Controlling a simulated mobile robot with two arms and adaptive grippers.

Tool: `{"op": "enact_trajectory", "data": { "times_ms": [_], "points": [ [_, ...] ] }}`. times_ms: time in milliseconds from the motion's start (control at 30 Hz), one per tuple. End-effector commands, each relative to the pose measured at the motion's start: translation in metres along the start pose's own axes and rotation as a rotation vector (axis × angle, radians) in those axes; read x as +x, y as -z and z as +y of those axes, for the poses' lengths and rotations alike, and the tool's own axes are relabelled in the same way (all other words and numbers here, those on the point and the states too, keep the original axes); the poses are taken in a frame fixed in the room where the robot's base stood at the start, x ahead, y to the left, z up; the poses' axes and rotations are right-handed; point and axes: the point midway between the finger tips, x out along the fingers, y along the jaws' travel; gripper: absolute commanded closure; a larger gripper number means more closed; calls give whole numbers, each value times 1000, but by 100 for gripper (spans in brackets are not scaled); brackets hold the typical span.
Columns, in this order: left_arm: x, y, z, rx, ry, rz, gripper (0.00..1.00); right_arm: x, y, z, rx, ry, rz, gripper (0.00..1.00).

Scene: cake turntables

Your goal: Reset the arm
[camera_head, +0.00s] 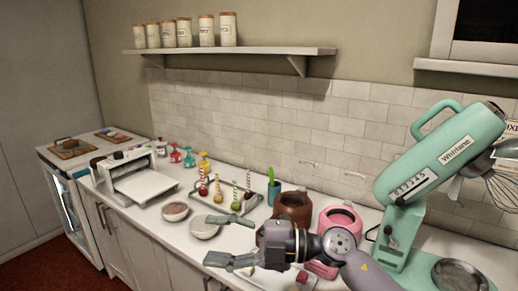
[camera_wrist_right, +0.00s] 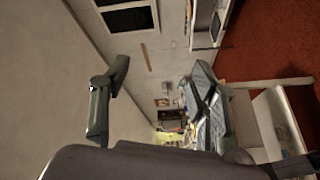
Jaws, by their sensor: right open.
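My right gripper (camera_head: 228,241) reaches in from the lower right in the head view, over the front of the white counter (camera_head: 135,212). Its two fingers are spread apart and point left, with nothing between them. In the right wrist view the fingers of my right gripper (camera_wrist_right: 160,78) are also wide apart and empty, with the room and the red floor (camera_wrist_right: 262,40) beyond. My left gripper does not show in either view.
Two bowls (camera_head: 175,211) (camera_head: 205,227) stand close to my right gripper. Behind are a tray with decorated sticks (camera_head: 226,197), a brown pot (camera_head: 293,207) and a pink pot (camera_head: 341,219). A mint stand mixer (camera_head: 440,150) stands at right. A shelf (camera_head: 240,51) holds several canisters.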

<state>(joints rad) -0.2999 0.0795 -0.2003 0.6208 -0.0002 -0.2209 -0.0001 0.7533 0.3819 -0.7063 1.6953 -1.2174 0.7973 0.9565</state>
Motion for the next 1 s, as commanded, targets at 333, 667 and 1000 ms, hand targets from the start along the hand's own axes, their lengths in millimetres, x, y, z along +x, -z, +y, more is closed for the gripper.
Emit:
{"op": "enact_trajectory", "data": {
  "times_ms": [333,667,1000],
  "points": [
    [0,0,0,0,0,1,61,-101,-39,39,366,-849,-396,45],
    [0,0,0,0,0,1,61,-245,-73,-135,950,-1039,-1145,45],
    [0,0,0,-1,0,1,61,-298,21,-309,1451,-697,-1642,45]
  ]
}}
